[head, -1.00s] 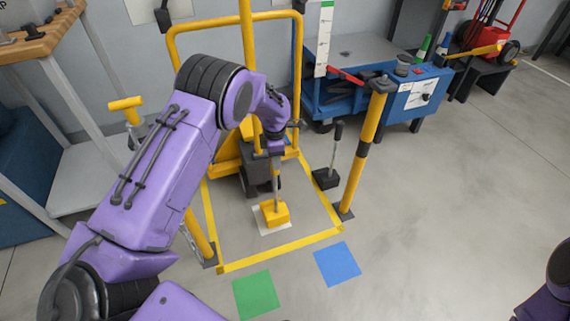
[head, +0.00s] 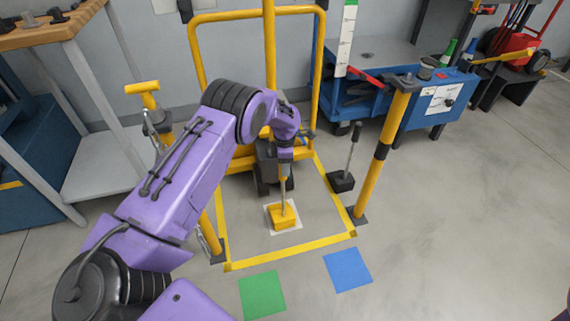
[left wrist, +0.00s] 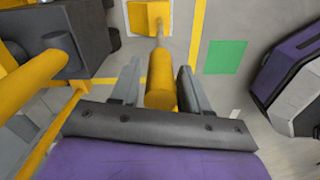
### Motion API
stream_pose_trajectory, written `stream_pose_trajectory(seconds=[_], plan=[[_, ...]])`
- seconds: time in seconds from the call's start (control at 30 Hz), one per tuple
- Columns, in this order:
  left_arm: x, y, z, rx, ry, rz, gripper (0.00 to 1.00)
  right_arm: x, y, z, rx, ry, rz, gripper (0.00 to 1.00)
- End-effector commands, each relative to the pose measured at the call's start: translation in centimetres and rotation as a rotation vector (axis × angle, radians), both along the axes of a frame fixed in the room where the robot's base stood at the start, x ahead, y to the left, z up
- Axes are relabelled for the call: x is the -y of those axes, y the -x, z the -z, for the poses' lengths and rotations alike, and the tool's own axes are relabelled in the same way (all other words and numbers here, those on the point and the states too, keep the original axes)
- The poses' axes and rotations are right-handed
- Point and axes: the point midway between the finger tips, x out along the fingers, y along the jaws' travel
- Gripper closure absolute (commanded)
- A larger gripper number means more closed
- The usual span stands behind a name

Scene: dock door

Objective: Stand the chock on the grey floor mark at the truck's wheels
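The yellow chock (head: 282,217), a block with an upright handle, stands on the pale grey floor mark (head: 296,229) before the dark wheels (head: 264,184) of the yellow truck. The mark's border shows around the block. In the left wrist view the chock (left wrist: 149,17) is at the top, and its yellow grip (left wrist: 161,82) runs between my fingers. My left gripper (head: 285,158) is above the block at the handle's top. My right gripper is out of view.
Yellow posts (head: 380,150) flank the bay, which yellow tape (head: 290,252) outlines. A black block with a handle (head: 342,181) stands at the right. Green (head: 262,294) and blue (head: 348,269) floor squares lie in front. A blue cart (head: 440,100) stands behind; the right floor is clear.

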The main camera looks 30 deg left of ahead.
Motion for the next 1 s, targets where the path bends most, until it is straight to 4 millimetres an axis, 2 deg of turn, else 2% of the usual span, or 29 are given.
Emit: stream_pose_trajectory(seconds=[0.37,0.47,0.7,0.8,1.0], plan=[[0.0,0.0,-0.6,0.001,0.000,0.000,0.41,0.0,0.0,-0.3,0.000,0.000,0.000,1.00],[0.0,-0.1,-2.4,0.002,0.000,0.000,0.41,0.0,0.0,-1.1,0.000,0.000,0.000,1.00],[0.0,-0.1,-8.8,0.002,0.000,0.001,0.41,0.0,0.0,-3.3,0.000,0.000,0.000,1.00],[0.0,0.0,-10.7,0.001,-0.001,0.001,0.41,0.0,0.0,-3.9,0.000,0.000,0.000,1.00],[0.0,0.0,-12.2,-0.001,0.001,0.000,0.41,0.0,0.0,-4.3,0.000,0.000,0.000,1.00]])
